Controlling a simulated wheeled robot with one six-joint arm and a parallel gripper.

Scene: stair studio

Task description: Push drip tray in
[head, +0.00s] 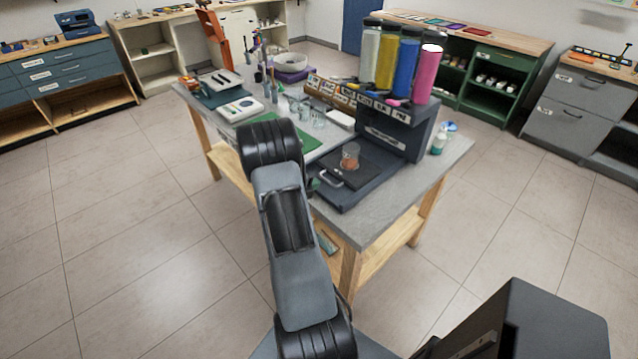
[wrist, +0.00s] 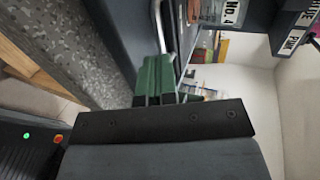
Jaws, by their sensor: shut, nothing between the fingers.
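The dark drip tray (head: 368,177) juts from the front of the dispenser (head: 408,135) on the grey-topped table. It has a light metal handle (head: 331,179) at its front, and a clear cup (head: 350,157) with orange-brown contents stands on it. My gripper (head: 314,184) is mostly hidden behind my arm in the head view, just left of the handle. In the wrist view its green fingers (wrist: 155,66) are shut and empty, close to the metal handle (wrist: 158,22). I cannot tell whether they touch it.
Yellow, blue and pink tubes (head: 407,68) stand on top of the dispenser. A green mat (head: 262,127), glasses (head: 318,118) and a small white bottle (head: 439,143) share the table. The table's near corner (head: 362,240) is bare. The tiled floor is open around the table.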

